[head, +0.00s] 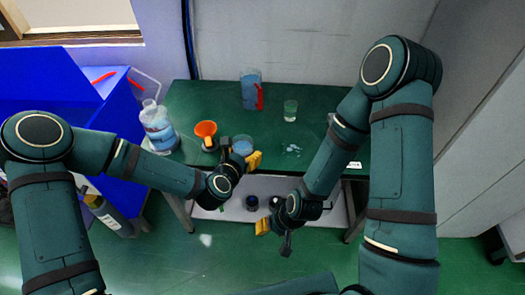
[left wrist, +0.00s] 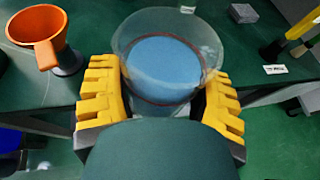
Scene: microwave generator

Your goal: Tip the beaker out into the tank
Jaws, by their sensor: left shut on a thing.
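A clear beaker (head: 243,145) with blue liquid is at the table's front edge, and in the left wrist view (left wrist: 166,62) it sits between the yellow fingers. My left gripper (head: 241,156) is shut on it. I cannot tell whether its base touches the table. A clear narrow-necked container with blue contents (head: 158,126) stands at the table's left end. A clear jug with blue contents and a red part (head: 251,89) stands at the back. I cannot tell which is the tank. My right gripper (head: 273,230) is in front of the table; its jaw opening is unclear.
An orange funnel (head: 206,130) stands just left of the beaker, also near it in the left wrist view (left wrist: 42,30). A small glass (head: 290,110) stands behind on the green table (head: 205,95). Small dark items (head: 252,202) lie on a lower shelf.

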